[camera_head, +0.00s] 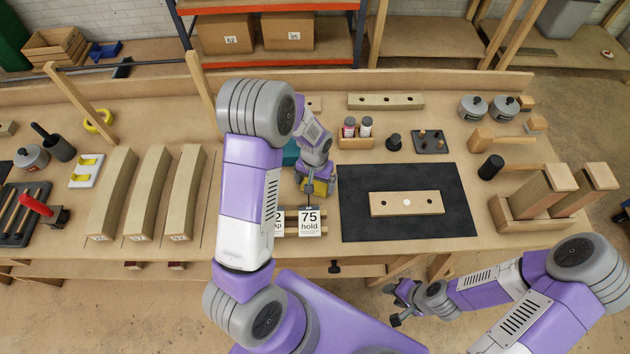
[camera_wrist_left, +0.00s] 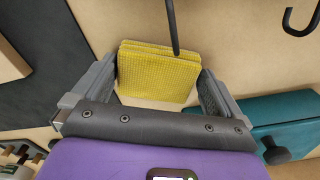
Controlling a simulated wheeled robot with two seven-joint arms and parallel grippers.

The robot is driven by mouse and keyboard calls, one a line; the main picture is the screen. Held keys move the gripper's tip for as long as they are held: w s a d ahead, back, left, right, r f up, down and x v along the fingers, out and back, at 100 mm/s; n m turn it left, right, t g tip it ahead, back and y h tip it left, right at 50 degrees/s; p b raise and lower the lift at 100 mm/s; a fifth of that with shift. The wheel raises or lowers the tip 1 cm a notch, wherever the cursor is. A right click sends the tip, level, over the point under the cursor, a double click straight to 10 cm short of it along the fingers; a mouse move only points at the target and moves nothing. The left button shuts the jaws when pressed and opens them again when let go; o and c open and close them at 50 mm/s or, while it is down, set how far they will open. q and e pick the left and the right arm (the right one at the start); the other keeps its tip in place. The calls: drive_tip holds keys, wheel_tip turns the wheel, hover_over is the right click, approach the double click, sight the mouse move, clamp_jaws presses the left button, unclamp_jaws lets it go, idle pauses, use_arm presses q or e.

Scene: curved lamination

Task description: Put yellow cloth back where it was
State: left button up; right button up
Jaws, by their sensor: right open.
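The yellow cloth (camera_head: 318,188) is a folded, textured square at the middle of the bench, behind the number cards. In the left wrist view the yellow cloth (camera_wrist_left: 158,75) lies between the two fingers, its left and right edges against them. My left gripper (camera_head: 318,178) points down at it and looks shut on it; the finger contact is small in the head view. A dark rod crosses in front of the cloth's far part in the wrist view. My right gripper (camera_head: 398,302) is open and empty, low in front of the bench.
A black mat (camera_head: 455,200) with a wooden block (camera_head: 406,203) lies right of the cloth. Cards, one reading "75 hold" (camera_head: 310,223), stand in front. A teal object (camera_wrist_left: 280,115) is close beside the left gripper. Curved wooden pieces (camera_head: 148,190) stand left.

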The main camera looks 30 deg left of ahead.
sight(315, 183)
use_arm(q)
drive_tip(key=shift+r, duration=0.25)
wheel_tip(315, 183, up, 12)
drive_tip(key=p, duration=0.2)
drive_tip(key=shift+p, duration=0.3)
idle(0.3)
